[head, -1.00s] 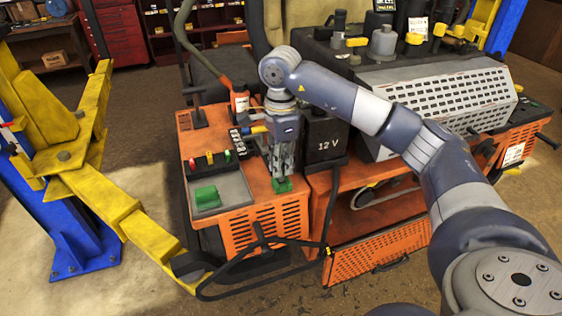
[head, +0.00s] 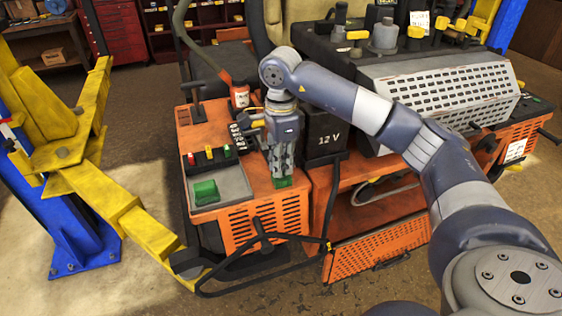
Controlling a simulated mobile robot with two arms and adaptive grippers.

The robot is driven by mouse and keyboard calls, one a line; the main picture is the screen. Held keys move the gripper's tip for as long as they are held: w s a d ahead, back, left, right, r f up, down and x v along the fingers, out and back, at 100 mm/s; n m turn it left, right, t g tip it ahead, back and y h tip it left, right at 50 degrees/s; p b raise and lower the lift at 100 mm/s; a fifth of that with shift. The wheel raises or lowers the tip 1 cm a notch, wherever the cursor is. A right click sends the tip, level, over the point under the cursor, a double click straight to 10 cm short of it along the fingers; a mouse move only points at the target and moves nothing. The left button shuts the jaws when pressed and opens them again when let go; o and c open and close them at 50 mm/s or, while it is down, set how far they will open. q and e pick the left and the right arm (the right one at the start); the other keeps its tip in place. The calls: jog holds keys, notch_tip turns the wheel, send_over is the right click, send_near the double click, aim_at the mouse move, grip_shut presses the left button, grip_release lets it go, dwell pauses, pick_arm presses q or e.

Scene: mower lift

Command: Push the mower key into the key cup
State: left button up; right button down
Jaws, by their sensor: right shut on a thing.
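My right gripper (head: 281,176) points straight down over the front right part of the orange mower deck (head: 211,132). Its fingers are close together, shut on the mower key, which is mostly hidden between them. A small green piece (head: 283,183) shows right at the fingertips, low on the deck; I cannot tell whether it is the key cup or part of the key. A larger green block (head: 205,191) lies in the grey tray (head: 233,186) to the left of the gripper. My left gripper is not in view.
A black 12 V battery (head: 325,137) stands close to the right of the gripper. A yellow lift arm (head: 120,207) reaches in from the left.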

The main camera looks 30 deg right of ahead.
jog(key=c, duration=1.5)
grip_release()
jog(key=shift+c, duration=0.2)
notch_tip(320, 180, up, 12)
